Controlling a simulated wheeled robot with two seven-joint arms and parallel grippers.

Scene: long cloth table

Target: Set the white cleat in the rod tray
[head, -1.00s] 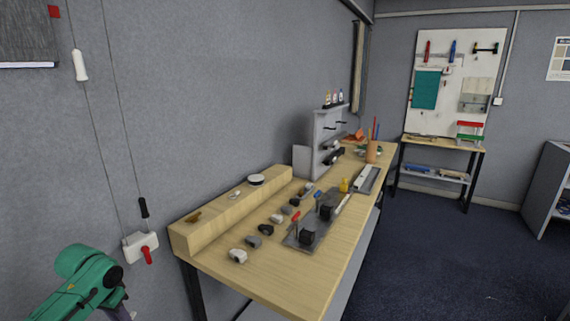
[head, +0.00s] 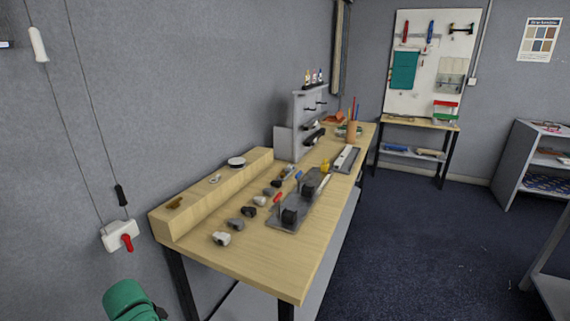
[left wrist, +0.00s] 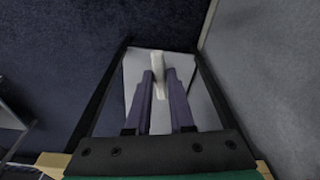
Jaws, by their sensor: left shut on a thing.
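In the left wrist view, my left gripper (left wrist: 158,92) is shut on a pale white piece (left wrist: 157,64), likely the white cleat. The fingers hide part of it. In the head view only a green part of my left arm shows at the bottom left; the gripper and held piece are out of frame. A flat dark grey tray (head: 278,223) with black blocks lies on the wooden table. A narrower grey tray (head: 355,157) with a long white bar lies farther back. I cannot tell which is the rod tray. My right gripper is not in view.
The wooden table (head: 250,264) runs along the wall. A whitish small part (head: 221,239) and several darker ones lie in a row beside the dark tray. A raised wooden ledge (head: 215,192) lines the wall side. The front table end is clear.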

